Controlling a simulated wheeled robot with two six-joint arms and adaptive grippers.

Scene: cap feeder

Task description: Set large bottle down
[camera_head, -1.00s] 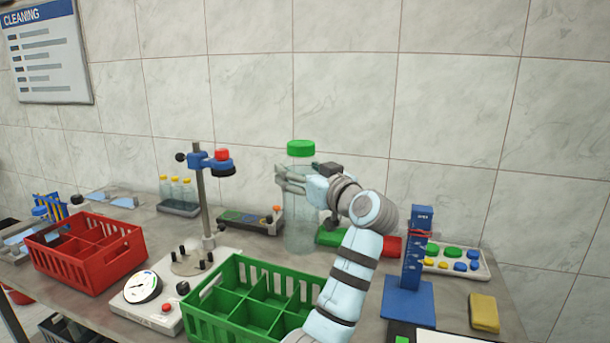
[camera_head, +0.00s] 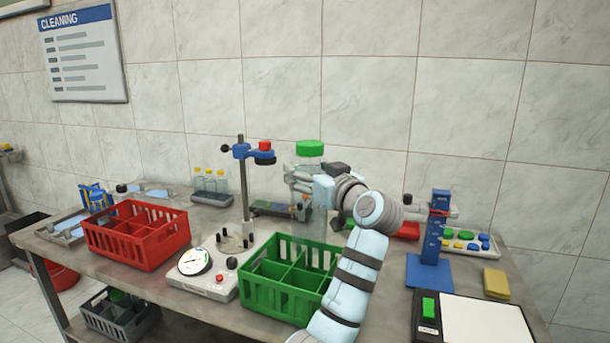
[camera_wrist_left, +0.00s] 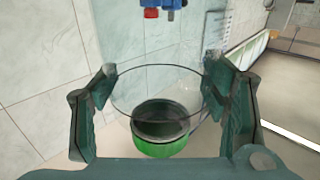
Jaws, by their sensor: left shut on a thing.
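The large clear bottle with a green cap (camera_head: 310,148) stands upright behind the green crate (camera_head: 262,304). My left gripper (camera_head: 296,180) is shut on the bottle's upper body, just below the cap. The bottle's base is hidden behind the crate and arm, so I cannot tell whether it touches the table. In the left wrist view, the fingers (camera_wrist_left: 160,85) lie on both sides of the clear bottle, with its green cap (camera_wrist_left: 160,148) below. My right gripper is not in view.
A lamp-like stand (camera_head: 242,190) and dial device (camera_head: 195,262) are left of the bottle. Small yellow-capped bottles (camera_head: 210,182) stand behind. A red crate (camera_head: 135,247) is far left. A blue post (camera_head: 434,235), a cap tray (camera_head: 485,240) and a yellow block (camera_head: 496,283) are right.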

